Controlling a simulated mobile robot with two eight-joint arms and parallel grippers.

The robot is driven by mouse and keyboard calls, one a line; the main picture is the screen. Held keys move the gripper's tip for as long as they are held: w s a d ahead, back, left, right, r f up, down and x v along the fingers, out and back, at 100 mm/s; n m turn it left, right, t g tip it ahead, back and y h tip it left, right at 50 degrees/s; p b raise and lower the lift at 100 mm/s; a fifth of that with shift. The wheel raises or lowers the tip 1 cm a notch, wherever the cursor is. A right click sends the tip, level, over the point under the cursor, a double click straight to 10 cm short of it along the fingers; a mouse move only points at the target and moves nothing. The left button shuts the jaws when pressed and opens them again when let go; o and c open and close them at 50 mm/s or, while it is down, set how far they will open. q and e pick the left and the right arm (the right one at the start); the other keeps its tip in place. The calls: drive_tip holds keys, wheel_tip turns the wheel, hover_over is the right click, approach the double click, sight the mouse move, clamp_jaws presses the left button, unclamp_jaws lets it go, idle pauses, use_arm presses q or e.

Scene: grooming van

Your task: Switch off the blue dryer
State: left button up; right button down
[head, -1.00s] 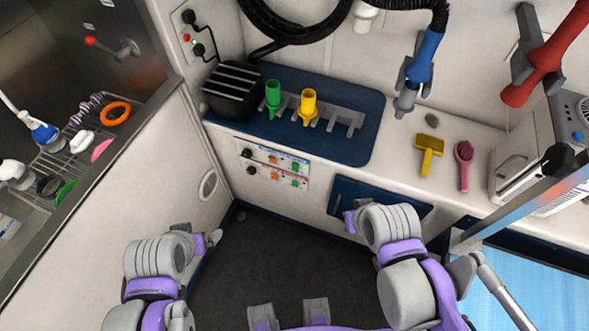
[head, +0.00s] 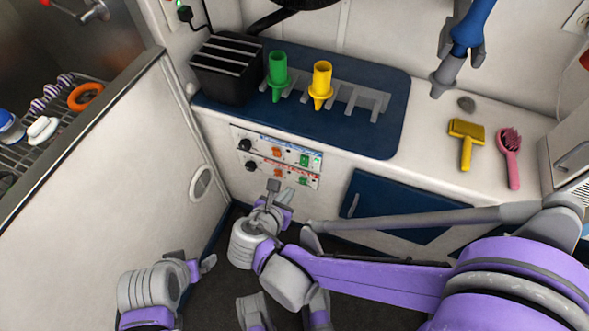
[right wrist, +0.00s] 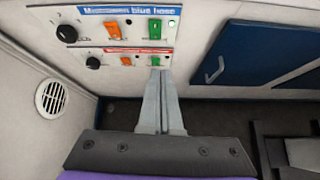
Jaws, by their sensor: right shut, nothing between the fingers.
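The upper control panel (right wrist: 133,10) has a blue strip with text ending "blue hose". It carries a black knob (right wrist: 67,33), an orange switch (right wrist: 112,31) and a green switch (right wrist: 155,29). In the head view this panel (head: 262,146) is on the counter's front. A similar red-labelled panel (right wrist: 110,58) sits right below it. My right gripper (head: 273,186) is shut and empty in front of the panels. In the right wrist view its fingertips (right wrist: 160,72) appear just below the lower green switch (right wrist: 155,60); contact cannot be told. My left gripper (head: 204,264) is low at left, jaws unclear.
A blue dryer nozzle (head: 472,28) hangs on the wall. Green (head: 277,72) and yellow (head: 321,80) nozzles stand in a rack on the counter. A yellow brush (head: 466,132) and a pink brush (head: 509,150) lie right. A blue drawer front (head: 385,205) is right of the panels.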

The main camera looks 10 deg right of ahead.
drive_tip(key=shift+w+a+f+n, duration=0.1)
drive_tip(key=shift+w+a+n, duration=0.05)
drive_tip(key=shift+a+n, duration=0.25)
drive_tip(key=shift+d, duration=0.1)
drive_tip(key=b, duration=0.3)
approach(304, 166)
wheel_tip(304, 166, down, 3)
drive_tip(key=shift+w+d+f, duration=0.2)
drive_tip(key=shift+w+d, duration=0.55)
drive_tip(key=shift+w, duration=0.3)
drive_tip(key=shift+w+d+f, duration=0.2)
drive_tip(key=shift+w+d, duration=0.55)
drive_tip(key=shift+w, duration=0.25)
